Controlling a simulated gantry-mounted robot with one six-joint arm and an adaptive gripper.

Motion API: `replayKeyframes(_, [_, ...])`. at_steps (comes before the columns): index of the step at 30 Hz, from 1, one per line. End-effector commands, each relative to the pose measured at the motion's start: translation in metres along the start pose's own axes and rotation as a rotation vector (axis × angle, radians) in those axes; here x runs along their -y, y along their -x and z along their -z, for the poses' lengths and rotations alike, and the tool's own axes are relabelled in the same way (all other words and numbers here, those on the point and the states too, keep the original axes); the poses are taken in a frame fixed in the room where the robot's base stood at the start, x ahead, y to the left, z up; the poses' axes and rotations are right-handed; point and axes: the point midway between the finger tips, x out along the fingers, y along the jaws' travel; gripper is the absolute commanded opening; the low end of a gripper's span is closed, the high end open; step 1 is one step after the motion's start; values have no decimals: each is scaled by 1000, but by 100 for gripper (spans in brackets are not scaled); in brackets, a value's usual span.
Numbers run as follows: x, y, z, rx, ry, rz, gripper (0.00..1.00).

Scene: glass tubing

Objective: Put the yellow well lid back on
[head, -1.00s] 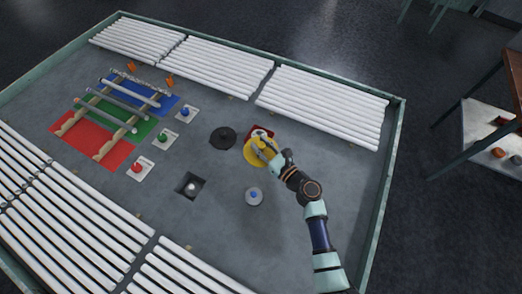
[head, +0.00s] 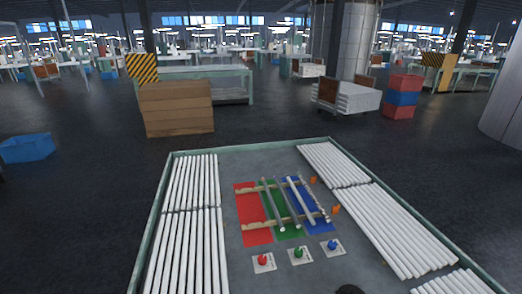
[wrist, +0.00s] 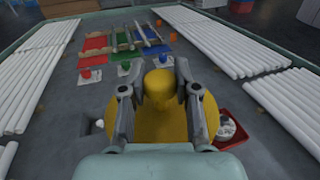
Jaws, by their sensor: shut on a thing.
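In the wrist view my gripper (wrist: 160,72) is shut on the upright knob of the yellow lid (wrist: 160,122), with a finger on each side. The lid's round disc spreads out below the fingers and hides the floor under it. I cannot tell how high the disc is above the floor. A dark square opening (wrist: 88,116) with a pale ball-like thing in it shows left of the lid. A dark round thing (head: 350,289) is cut off at the bottom of the head view; my gripper and the lid are outside that view.
A red tray (wrist: 239,140) with a white round thing in it stands right of the lid, close to my right finger. Red (head: 263,261), green (head: 298,254) and blue (head: 332,246) buttons stand before the coloured mats. White tubes (head: 395,225) lie along both sides.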

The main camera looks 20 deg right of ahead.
Motion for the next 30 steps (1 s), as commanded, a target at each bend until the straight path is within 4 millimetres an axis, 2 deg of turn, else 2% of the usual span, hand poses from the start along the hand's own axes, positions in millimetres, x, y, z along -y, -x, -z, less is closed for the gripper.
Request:
replayKeyframes(3, [-60,-20,-16,1,6,-115,0])
replayKeyframes(5, [-94,-28,-24,0,7,-177,0])
replayKeyframes(7, [-138,-34,-35,0,8,-254,0])
replayKeyframes(12, [-245,-35,-62,-1,10,-434,0])
replayKeyframes(15, [-293,-28,-74,-2,8,-512,0])
replayKeyframes(18, [-330,-19,-84,-1,7,-574,0])
replayKeyframes(24, [-381,-1,-100,2,3,-657,0])
replayKeyframes(28, [-407,10,-107,3,-1,-699,0])
replayKeyframes(30, [-405,13,-119,0,-1,-699,0])
